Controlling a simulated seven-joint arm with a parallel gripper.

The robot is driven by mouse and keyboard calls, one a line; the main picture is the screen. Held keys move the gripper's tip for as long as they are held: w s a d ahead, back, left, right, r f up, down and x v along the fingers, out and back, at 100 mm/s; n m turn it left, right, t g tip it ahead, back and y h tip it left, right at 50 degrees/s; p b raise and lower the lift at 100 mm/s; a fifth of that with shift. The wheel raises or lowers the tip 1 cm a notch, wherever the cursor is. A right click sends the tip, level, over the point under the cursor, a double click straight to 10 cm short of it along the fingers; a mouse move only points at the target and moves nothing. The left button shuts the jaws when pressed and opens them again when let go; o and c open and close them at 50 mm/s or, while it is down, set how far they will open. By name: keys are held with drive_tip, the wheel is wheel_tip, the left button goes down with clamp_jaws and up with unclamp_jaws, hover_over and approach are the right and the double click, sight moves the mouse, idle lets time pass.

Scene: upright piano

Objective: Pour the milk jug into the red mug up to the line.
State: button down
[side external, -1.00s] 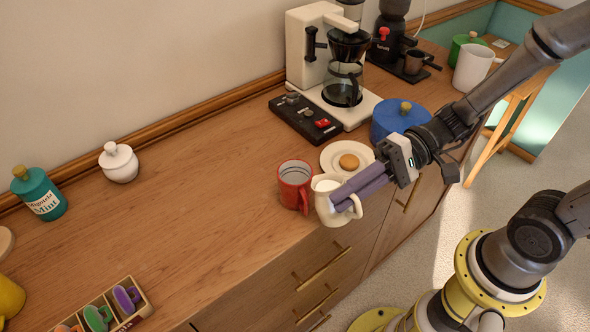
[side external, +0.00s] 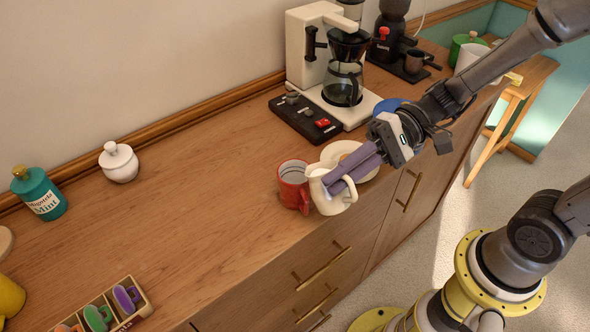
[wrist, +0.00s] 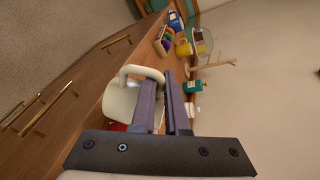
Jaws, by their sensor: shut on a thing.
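The cream milk jug (side external: 324,198) is at the counter's front edge, its rim overlapping the red mug's side in the side view. It leans left toward the mug. My gripper (side external: 337,184) is shut on the jug, its purple fingers coming from the upper right by the handle. The wrist view shows the jug (wrist: 119,101) beside the fingers (wrist: 163,80). The red mug (side external: 293,190) stands upright on the counter, directly left of the jug.
A white plate (side external: 333,153) lies behind the jug, partly hidden by my gripper. A coffee machine (side external: 307,52) and a dark control box (side external: 305,118) stand farther back. The counter (side external: 190,190) left of the mug is clear, up to the teal Mint jar (side external: 40,195).

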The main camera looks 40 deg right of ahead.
sight(312, 167)
drive_tip(key=shift+w+r, duration=0.35)
drive_tip(key=shift+r, duration=0.15)
drive_tip(key=shift+w+r+m+g, duration=0.2)
drive_tip(key=shift+r+m+g, duration=0.05)
drive_tip(key=shift+m+g, duration=0.05)
drive_tip(key=shift+w+f+m+g, duration=0.3)
drive_tip(key=shift+w+m+g, duration=0.1)
drive_tip(key=shift+w+m, duration=0.2)
idle(0.5)
drive_tip(key=shift+w+r+m+g, duration=0.3)
drive_tip(key=shift+w+r+m, duration=0.15)
drive_tip(key=shift+m, duration=0.15)
idle(0.7)
drive_tip(key=shift+w+f+m+g, duration=0.4)
drive_tip(key=shift+w+m, duration=0.05)
drive_tip(key=shift+m, duration=0.15)
idle(0.6)
drive_tip(key=shift+w+a+r+m+g+p, duration=0.1)
drive_tip(key=shift+w+r+m+g+p, duration=0.25)
drive_tip(key=shift+w+m, duration=0.25)
idle(0.7)
drive_tip(key=shift+w, duration=0.55)
drive_tip(key=shift+w+m, duration=0.2)
drive_tip(key=shift+m, duration=0.1)
drive_tip(key=shift+p, duration=0.3)
idle(0.8)
